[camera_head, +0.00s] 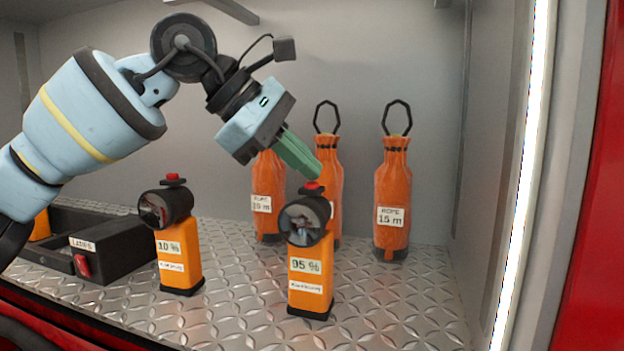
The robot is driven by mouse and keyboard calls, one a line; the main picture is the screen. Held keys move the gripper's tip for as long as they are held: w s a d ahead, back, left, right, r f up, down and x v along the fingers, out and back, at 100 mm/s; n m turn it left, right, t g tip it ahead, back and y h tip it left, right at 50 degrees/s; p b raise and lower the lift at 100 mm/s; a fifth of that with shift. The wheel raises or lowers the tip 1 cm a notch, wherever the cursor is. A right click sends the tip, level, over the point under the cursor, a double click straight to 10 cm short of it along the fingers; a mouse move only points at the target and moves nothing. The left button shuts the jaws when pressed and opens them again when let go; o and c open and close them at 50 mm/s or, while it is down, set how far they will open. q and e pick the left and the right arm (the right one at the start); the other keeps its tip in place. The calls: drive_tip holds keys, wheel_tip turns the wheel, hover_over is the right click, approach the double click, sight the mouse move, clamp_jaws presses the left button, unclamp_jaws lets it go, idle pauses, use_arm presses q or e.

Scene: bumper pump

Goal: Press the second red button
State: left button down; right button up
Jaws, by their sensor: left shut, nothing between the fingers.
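Two orange lamps with black heads stand upright on the metal shelf. The left lamp (178,262), labelled "10 %", has a red button (173,177) on top. The right lamp (311,267), labelled "95 %", has a red button (313,188) on top. My left gripper (313,172) comes in from the upper left, with its green fingers shut and empty. The fingertips are just above the right lamp's red button; I cannot tell if they touch it. My right gripper is not in view.
Several orange rope bottles (393,200) with black loops stand behind the right lamp. A black box (112,248) labelled "LAMPS" with a red part lies at the left. The diamond-plate shelf (400,305) is clear at the front right. A wall with a bright light strip (520,180) bounds the right side.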

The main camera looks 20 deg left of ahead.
use_arm(q)
drive_tip(key=shift+r, duration=0.45)
drive_tip(key=shift+r, duration=0.1)
wheel_tip(320, 180, up, 6)
drive_tip(key=shift+f, duration=0.1)
idle(0.8)
